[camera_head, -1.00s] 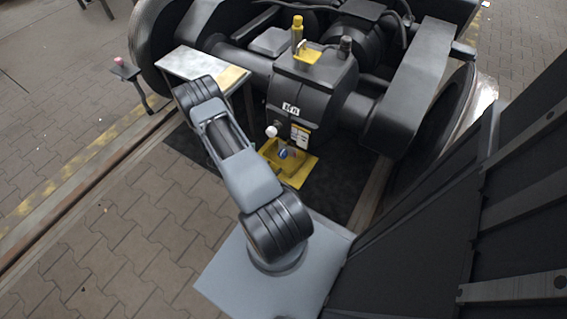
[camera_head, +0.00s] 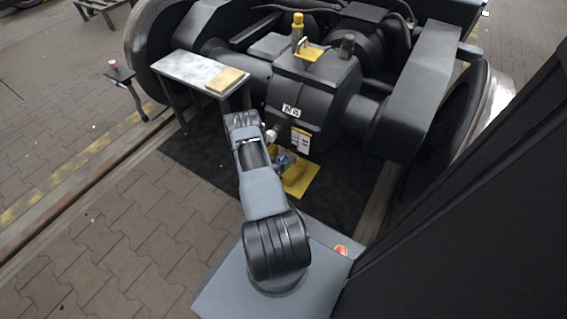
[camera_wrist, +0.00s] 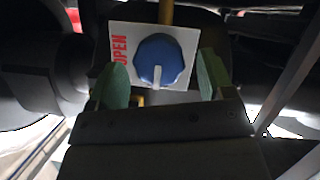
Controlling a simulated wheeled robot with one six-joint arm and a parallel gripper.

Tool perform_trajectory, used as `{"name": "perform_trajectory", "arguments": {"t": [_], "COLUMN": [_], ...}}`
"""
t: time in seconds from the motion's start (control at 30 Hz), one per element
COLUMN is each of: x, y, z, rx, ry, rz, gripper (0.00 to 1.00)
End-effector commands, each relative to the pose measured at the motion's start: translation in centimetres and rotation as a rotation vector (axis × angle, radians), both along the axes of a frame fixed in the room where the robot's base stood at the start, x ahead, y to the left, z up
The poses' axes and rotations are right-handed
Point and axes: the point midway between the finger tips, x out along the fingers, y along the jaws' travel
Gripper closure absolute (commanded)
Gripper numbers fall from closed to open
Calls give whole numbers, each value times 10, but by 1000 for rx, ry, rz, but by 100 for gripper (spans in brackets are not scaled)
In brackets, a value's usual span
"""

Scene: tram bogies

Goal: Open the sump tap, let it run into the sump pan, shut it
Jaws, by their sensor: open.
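The sump tap shows in the wrist view as a blue round knob (camera_wrist: 160,58) with a white pointer directed down in the picture. It sits on a white plate (camera_wrist: 185,38) with red OPEN lettering on its left. My gripper (camera_wrist: 161,68) is open, its green-padded fingers to the left and right of the knob; I cannot tell whether they touch it. In the head view my gripper (camera_head: 284,160) is low at the front of the dark housing (camera_head: 312,85), hiding most of the tap. The yellow sump pan (camera_head: 305,181) lies on the floor below, partly hidden by my arm.
A small table (camera_head: 190,70) with a yellow pad (camera_head: 228,80) stands left of the housing. A white ball-shaped part (camera_head: 271,134) is close to my wrist. Wheels (camera_head: 425,150) and the frame flank the housing. A post with a pink top (camera_head: 113,64) stands at far left.

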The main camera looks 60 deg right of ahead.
Motion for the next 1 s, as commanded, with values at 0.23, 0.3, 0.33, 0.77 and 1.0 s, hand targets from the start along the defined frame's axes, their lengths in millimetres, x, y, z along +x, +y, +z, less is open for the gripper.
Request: {"name": "perform_trajectory", "arguments": {"t": [0.23,0.3,0.33,0.77,1.0], "x": [-3,-4,-4,-4,-4], "y": [-25,-29,-30,-32,-32], "z": [-12,-12,-13,-13,-13], "rx": [0,1,1,1,1], "ry": [-1,-1,-1,0,0], "rz": [-1,-2,-2,1,0], "gripper": [25,25,25,32,55]}}
